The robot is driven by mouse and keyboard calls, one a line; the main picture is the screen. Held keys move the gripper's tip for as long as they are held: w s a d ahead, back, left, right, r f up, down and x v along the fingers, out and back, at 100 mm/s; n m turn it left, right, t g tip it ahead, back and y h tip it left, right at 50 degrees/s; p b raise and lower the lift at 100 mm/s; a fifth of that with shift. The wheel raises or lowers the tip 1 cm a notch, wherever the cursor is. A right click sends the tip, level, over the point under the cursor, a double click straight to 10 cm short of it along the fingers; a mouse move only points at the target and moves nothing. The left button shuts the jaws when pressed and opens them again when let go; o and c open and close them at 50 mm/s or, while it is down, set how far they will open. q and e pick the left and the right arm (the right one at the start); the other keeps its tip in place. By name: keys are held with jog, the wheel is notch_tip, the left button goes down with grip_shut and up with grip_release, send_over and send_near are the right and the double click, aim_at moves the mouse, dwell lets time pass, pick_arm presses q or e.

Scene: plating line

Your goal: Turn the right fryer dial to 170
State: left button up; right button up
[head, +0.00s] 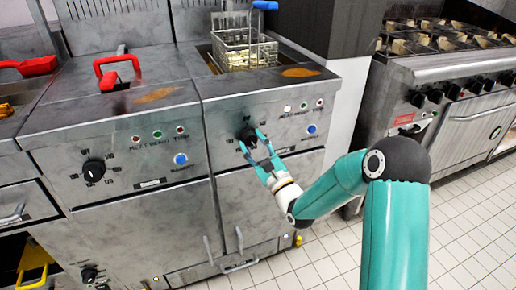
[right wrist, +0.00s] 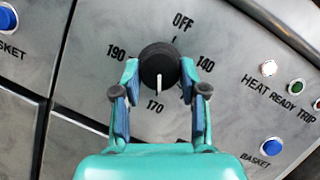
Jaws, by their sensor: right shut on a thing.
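The right fryer dial (head: 247,134) is a round black knob on the right fryer's front panel. In the right wrist view the dial (right wrist: 158,62) has a white pointer mark that points down at the printed 170 (right wrist: 155,106). OFF is above it, 140 to the right and 190 to the left. My right gripper (head: 252,141) is at the dial; in the right wrist view its teal fingers (right wrist: 159,80) are shut on the knob from both sides. My left gripper is not in view.
The left fryer has its own black dial (head: 94,170). A blue basket button (head: 312,128) and indicator lamps (right wrist: 296,87) are right of the gripped dial. A wire basket (head: 246,50) stands in the right fryer. A stove (head: 450,75) is at the right.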

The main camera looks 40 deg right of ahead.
jog(key=shift+f+m+h+b, duration=0.2)
jog(key=shift+m+h+b, duration=0.35)
jog(key=shift+m, duration=0.65)
jog(key=shift+h, duration=0.25)
jog(key=o, duration=1.1)
jog(key=shift+w, duration=0.1)
jog(key=shift+o, duration=0.2)
jog(key=v, duration=1.2)
